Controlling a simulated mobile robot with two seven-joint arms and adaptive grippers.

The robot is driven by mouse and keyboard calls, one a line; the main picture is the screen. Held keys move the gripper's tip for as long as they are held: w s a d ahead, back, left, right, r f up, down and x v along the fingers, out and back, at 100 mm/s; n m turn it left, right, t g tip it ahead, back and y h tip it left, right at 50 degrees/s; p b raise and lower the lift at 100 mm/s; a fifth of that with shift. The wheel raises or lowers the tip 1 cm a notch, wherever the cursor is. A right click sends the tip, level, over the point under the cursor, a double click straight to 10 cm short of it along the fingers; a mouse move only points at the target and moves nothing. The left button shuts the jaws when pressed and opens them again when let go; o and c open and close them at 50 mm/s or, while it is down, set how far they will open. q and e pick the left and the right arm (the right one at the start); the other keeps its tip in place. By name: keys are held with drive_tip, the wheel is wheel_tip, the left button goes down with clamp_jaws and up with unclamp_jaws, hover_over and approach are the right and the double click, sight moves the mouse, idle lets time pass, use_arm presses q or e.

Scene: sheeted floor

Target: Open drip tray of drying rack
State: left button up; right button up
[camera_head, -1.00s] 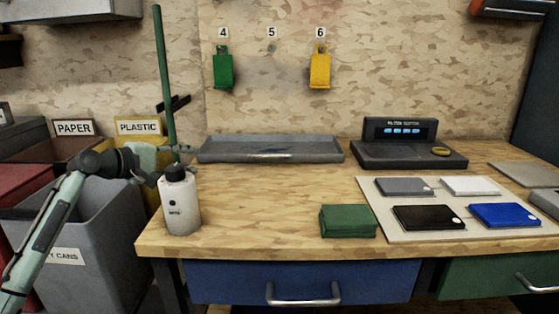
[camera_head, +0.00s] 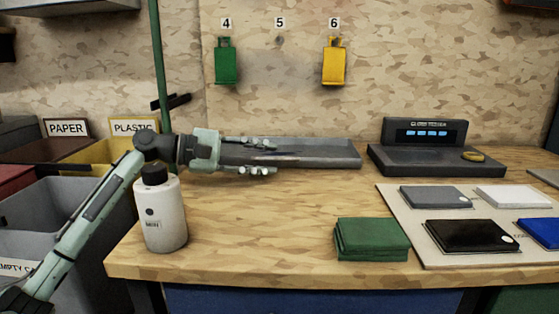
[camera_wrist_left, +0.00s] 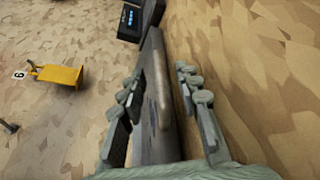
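A low grey metal unit (camera_head: 320,152), which I take for the drying rack's drip tray, lies along the back of the workbench against the wall. In the earlier head frame its front bears a pale handle; now my fingers cover much of that part. My left gripper (camera_head: 268,157) is open and reaches in from the left, its fingers pointing right. In the left wrist view the grey unit (camera_wrist_left: 156,85) runs between the spread fingers of my gripper (camera_wrist_left: 157,78). I cannot tell whether they touch it. My right gripper is not in view.
A white bottle with black cap (camera_head: 163,212) stands close below my left forearm. A green stack (camera_head: 371,239) lies at the front. A black scale-like device (camera_head: 424,148) stands right of the grey unit. A green post (camera_head: 161,80) rises behind my wrist. The middle bench is clear.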

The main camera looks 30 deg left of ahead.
sight(271, 159)
use_arm(q)
drive_tip(key=shift+x, duration=1.75)
drive_tip(key=shift+c, duration=0.2)
clamp_jaws()
